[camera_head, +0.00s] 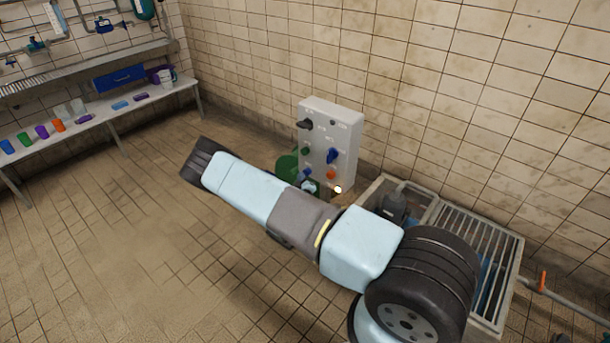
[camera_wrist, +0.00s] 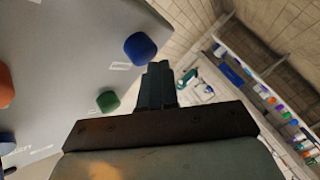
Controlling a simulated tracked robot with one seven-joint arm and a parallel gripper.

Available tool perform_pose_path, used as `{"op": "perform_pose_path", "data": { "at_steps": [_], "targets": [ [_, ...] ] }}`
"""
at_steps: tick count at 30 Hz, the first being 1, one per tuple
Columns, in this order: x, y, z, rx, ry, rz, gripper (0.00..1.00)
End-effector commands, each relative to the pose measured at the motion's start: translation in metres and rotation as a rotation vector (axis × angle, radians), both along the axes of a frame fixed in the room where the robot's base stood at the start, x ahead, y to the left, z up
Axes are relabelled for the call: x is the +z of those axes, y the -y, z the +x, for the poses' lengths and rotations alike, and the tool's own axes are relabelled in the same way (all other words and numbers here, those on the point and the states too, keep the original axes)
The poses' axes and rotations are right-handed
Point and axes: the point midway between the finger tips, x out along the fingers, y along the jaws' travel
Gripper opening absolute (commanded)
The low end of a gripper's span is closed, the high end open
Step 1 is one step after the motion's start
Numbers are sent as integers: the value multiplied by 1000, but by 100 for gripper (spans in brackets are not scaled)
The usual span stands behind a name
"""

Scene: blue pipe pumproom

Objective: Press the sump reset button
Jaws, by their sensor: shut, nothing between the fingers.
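A grey control panel (camera_head: 343,116) stands near the tiled wall in the head view. It carries a black knob (camera_head: 304,124), a blue knob (camera_head: 332,156), a green button (camera_head: 306,150) and an orange button (camera_head: 331,174). The labels are too small to read, so I cannot tell which control is the sump reset button. In the wrist view the panel face (camera_wrist: 60,60) fills the left side, with a blue control (camera_wrist: 140,48) and a green button (camera_wrist: 107,101). My gripper (camera_wrist: 158,68) is shut and empty, its tips close to these two in the picture; contact cannot be told.
A grated sump frame (camera_head: 505,268) with a dark pump (camera_head: 393,205) lies right of the panel. A green rounded object (camera_head: 287,167) sits beside the panel. A bench (camera_head: 95,115) with coloured cups stands at the left wall. The floor at left is clear.

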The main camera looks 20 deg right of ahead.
Motion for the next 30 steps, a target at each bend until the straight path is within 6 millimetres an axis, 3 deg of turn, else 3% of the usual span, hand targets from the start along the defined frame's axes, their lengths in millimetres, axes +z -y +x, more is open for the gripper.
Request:
{"op": "perform_pose_path", "data": {
  "at_steps": [30],
  "targets": [
    [0,6,5,0,0,0,0]
  ]
}}
